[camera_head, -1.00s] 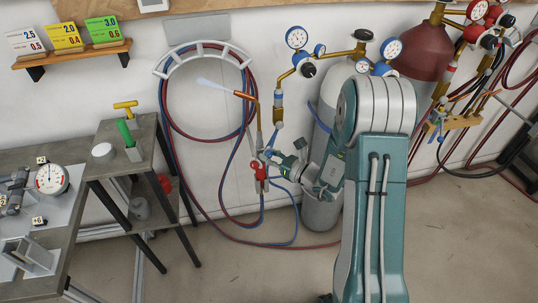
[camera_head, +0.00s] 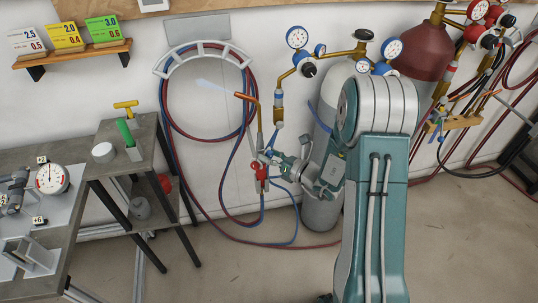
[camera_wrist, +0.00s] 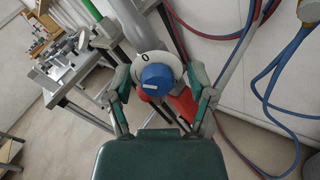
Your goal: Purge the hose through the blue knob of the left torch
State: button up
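The left torch (camera_head: 259,128) stands upright in front of the wall, with a copper nozzle and a red part (camera_head: 261,172) low down. A faint pale plume (camera_head: 214,86) extends left from its nozzle tip. In the wrist view its blue knob (camera_wrist: 157,79) sits before a white dial marked 0. The knob's white line points left, away from the 0. My gripper (camera_wrist: 160,82) has a finger on each side of the knob, with visible gaps between. It appears open. In the head view my gripper (camera_head: 272,156) is at the torch, and the knob is not clear.
Red and blue hoses (camera_head: 170,120) hang coiled on a wall rack and run down to the floor. A grey cylinder (camera_head: 322,205) stands behind my arm. A side table (camera_head: 130,165) is at the left. A second torch stand (camera_head: 458,122) is at the right.

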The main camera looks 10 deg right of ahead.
jog(key=v, duration=1.2)
